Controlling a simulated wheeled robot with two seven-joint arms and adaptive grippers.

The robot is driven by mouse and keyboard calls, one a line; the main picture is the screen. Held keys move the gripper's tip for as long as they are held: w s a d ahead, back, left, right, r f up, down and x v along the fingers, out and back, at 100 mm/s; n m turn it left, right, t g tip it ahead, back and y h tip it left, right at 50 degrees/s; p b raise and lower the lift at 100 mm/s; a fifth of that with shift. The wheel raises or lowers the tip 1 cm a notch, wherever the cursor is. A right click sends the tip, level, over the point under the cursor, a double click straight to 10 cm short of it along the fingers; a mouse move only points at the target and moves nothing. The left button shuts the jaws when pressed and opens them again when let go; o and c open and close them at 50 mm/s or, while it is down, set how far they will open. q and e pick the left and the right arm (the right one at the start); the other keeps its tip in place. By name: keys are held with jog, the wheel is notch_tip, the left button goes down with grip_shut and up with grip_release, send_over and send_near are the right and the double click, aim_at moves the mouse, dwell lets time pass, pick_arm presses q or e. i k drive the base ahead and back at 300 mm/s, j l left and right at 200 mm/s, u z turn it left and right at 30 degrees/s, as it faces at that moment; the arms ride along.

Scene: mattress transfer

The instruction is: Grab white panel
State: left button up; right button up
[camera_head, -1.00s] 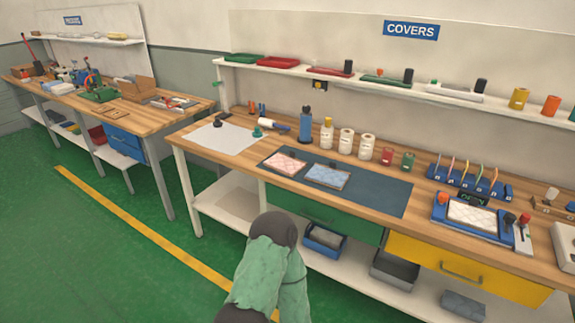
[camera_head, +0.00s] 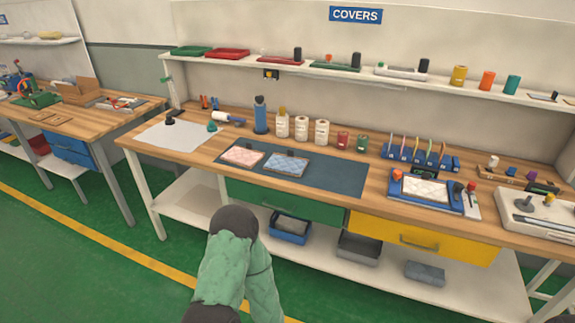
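A white quilted panel (camera_head: 425,190) lies flat in a blue tray-like fixture (camera_head: 398,187) at the right of the near workbench. A pink quilted panel (camera_head: 243,155) and a light blue quilted panel (camera_head: 286,164) lie side by side on a dark mat (camera_head: 335,178) further left. A plain white sheet (camera_head: 176,134) lies at the bench's left end. A green-sleeved arm of mine rises at the bottom centre, with no gripper visible on it. Neither of my grippers shows.
The near workbench (camera_head: 380,212) has a green drawer (camera_head: 300,203) and a yellow drawer (camera_head: 424,241). Bottles and rolls stand behind the mat. A shelf (camera_head: 440,84) runs above. A second bench (camera_head: 90,120) stands at left. Green floor lies open in front.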

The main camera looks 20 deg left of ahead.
aim_at(422, 188)
jog(key=i+l+u, duration=0.15)
jog(key=u, duration=0.2)
jog(key=i+l+u, duration=0.15)
jog(key=l+u, duration=0.2)
jog(key=i+l+u, duration=0.1)
jog(key=l+u, duration=0.25)
